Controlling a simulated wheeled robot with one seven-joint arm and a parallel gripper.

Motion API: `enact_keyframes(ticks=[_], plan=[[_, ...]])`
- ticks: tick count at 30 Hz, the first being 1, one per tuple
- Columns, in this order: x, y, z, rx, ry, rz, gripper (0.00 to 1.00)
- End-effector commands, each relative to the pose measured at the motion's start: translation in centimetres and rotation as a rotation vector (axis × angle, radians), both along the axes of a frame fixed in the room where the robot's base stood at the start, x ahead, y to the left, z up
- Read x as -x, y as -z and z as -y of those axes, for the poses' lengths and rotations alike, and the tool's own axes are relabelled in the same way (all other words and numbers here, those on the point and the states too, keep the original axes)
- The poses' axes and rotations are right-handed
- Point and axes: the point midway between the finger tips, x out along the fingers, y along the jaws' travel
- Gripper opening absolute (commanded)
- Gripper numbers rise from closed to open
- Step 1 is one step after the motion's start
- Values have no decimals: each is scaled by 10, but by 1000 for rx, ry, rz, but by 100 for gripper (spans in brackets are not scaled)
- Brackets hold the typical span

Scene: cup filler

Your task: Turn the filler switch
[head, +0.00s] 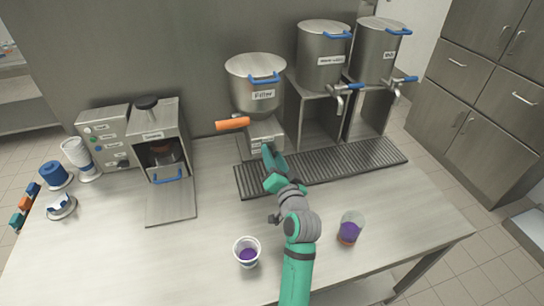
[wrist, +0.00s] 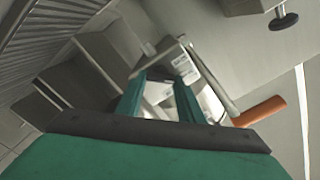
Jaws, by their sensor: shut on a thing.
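The filler is a steel pot with a blue lid handle and a "Filler" label (head: 257,88). An orange handle (head: 233,123) sticks out to its left, and it also shows in the wrist view (wrist: 258,110). My gripper (head: 271,157) is at the front of the filler's lower housing (head: 263,132), below and right of the orange handle. In the wrist view the green fingers (wrist: 160,98) are a little apart with a pale piece (wrist: 157,92) between them. I cannot tell what that piece is. The orange handle is outside the fingers, to their right.
A black drip grate (head: 340,163) runs along the counter below the steel urns (head: 323,58). A cup of purple (head: 247,252) and a glass of purple (head: 350,229) stand near my arm. A steel machine with an open door (head: 171,200) is at left.

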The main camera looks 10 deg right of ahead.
Motion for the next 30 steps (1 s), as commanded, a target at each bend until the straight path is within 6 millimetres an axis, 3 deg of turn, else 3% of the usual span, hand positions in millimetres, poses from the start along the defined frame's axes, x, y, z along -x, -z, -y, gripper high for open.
enact_keyframes(ticks=[16,17,19,30], plan=[[1,2,-2,-30,-2,-7,12],[1,2,-2,-30,-2,-7,39],[1,2,-2,-30,-3,-7,53],[5,1,-1,-29,-2,-4,53]])
